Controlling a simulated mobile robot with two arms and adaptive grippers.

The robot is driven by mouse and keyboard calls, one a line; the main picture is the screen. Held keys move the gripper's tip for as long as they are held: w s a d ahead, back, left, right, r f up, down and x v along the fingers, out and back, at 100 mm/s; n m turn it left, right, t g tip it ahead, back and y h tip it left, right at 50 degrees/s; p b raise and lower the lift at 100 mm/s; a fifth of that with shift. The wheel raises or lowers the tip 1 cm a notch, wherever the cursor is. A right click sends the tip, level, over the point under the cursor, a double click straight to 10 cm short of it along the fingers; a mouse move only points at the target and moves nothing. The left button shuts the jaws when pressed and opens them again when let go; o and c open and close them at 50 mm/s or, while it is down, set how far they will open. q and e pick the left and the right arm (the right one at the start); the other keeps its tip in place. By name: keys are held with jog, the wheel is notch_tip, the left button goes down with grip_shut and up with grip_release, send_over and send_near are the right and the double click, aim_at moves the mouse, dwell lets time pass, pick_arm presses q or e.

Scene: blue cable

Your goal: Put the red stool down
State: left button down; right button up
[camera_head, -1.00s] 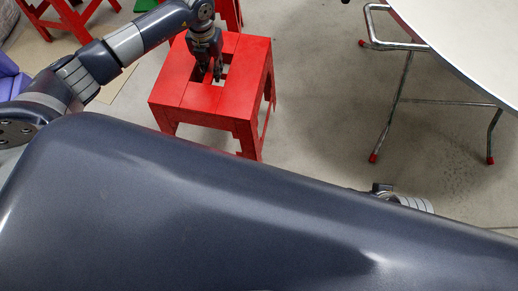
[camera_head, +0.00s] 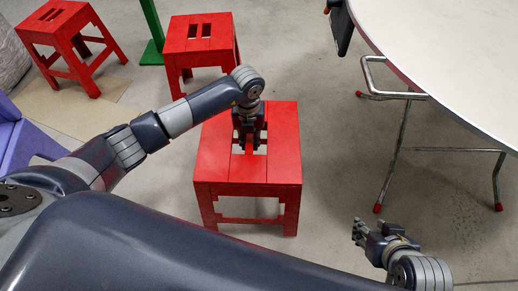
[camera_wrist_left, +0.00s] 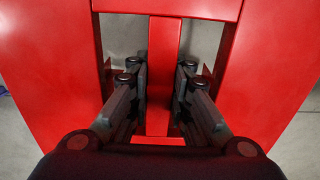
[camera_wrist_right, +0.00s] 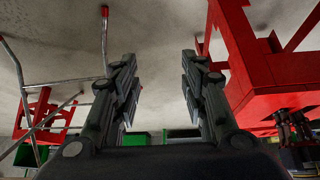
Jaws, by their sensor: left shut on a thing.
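The red stool (camera_head: 282,150) is below my left arm in the head view, upright, its seat facing up. My left gripper (camera_head: 249,148) reaches into the seat's two slots. In the left wrist view its fingers (camera_wrist_left: 159,75) are on both sides of the seat's red centre bar (camera_wrist_left: 162,50), shut on it. The feet of the stool are partly hidden, and I cannot tell if they touch the floor. My right gripper (camera_head: 359,231) is at lower right, apart from the stool. In the right wrist view its fingers (camera_wrist_right: 160,65) are spread and empty.
Two other red stools (camera_head: 52,25) (camera_head: 182,47) stand behind on the left, with a green post (camera_head: 151,25) between them. A round white table (camera_head: 450,45) with metal legs is on the right. Grey floor (camera_head: 340,150) lies clear between stool and table.

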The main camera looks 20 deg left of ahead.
pick_arm(q)
jog(key=shift+d+f+b, duration=0.8)
jog(key=shift+d+f, duration=0.7)
jog(key=shift+f, duration=0.3)
pick_arm(e)
jog(key=w+a+r+t+y, duration=0.1)
jog(key=w+a+r+t, duration=0.1)
jog(key=w+r+t, duration=0.2)
jog(key=shift+w+a+r, duration=0.3)
jog(key=shift+w+r, duration=0.1)
jog(key=shift+w, duration=1.15)
pick_arm(q)
jog(key=shift+f, duration=0.1)
pick_arm(e)
jog(key=shift+w+r+t, duration=0.15)
jog(key=shift+t, duration=0.15)
pick_arm(q)
jog(key=c, duration=1.5)
grip_release()
jog(key=shift+f, duration=0.1)
jog(key=shift+o, duration=0.2)
